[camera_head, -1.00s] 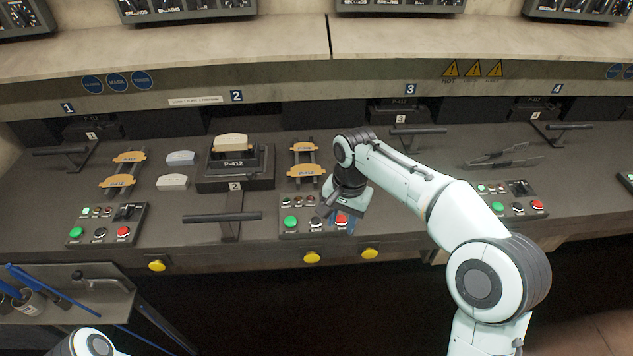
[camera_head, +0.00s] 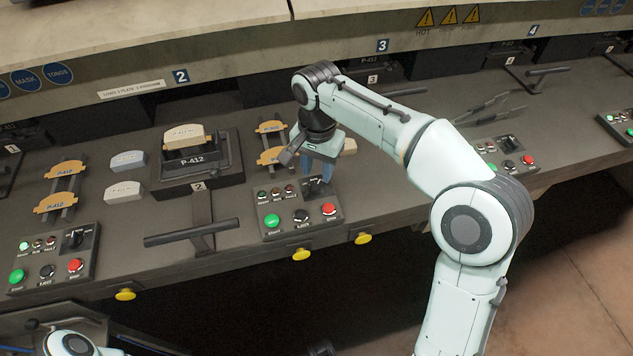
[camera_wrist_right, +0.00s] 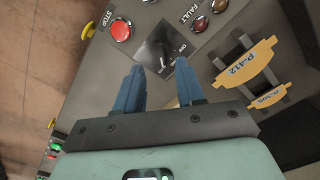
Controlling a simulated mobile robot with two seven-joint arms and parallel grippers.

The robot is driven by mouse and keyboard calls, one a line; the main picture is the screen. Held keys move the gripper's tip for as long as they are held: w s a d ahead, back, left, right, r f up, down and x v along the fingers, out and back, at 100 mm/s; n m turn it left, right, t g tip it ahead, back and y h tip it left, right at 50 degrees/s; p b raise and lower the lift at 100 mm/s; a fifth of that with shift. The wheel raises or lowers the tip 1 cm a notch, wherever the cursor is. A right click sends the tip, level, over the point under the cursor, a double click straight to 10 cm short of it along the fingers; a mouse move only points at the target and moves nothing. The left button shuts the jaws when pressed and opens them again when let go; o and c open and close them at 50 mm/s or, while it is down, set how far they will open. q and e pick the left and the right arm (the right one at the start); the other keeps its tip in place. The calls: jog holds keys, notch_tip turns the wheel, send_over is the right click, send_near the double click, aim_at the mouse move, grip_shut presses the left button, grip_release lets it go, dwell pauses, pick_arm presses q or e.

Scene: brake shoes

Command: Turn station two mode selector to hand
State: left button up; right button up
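Station two's control panel (camera_head: 301,215) has a green start button, a black eject button, a red stop button and small lamps. Its black mode selector (camera_wrist_right: 157,45) sits on a dark plate beside the red stop button (camera_wrist_right: 121,30) in the right wrist view. In the wrist view the blue fingers of the right gripper (camera_wrist_right: 159,64) are apart, with the selector ahead of the gap and nothing held. My left gripper is out of view.
Station two's press (camera_head: 195,165) and T-shaped handle (camera_head: 190,233) stand left of the panel. Yellow knobs (camera_head: 301,254) line the bench's front edge.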

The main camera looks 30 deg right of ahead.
aim_at(317, 185)
jog(key=shift+f+b, duration=0.35)
jog(key=shift+f, duration=2.05)
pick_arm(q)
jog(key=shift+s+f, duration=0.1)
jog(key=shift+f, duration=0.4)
pick_arm(e)
grip_shut()
